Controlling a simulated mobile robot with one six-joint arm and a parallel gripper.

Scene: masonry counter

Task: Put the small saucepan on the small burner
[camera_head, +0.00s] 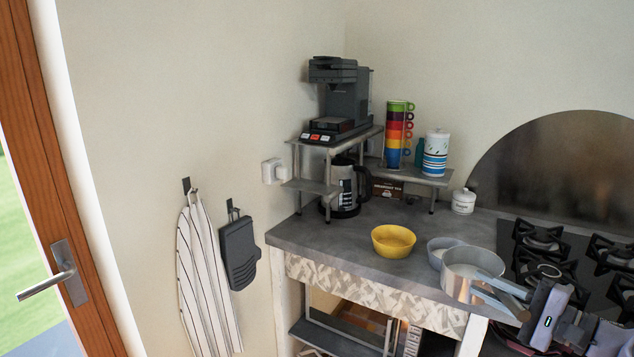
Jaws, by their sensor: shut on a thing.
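The small saucepan (459,287) is a shiny metal pan at the counter's front edge, just left of the black gas hob (509,232). My gripper (508,297) comes in from the lower right and is shut on the saucepan's handle, which its fingers largely hide. The pan looks upright and its inside looks empty. I cannot tell whether its base touches the counter. The hob's left burners show behind and right of the pan, a rear one (540,238) and a nearer one (549,271). My gripper and arm hide the hob's front part.
A pale grey-blue bowl (436,246) stands close behind the pan, partly covered by it. A yellow bowl (393,240) is farther left. A white lidded jar (463,201) stands near the hob's back left. The counter (340,243) is clear left of the yellow bowl.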

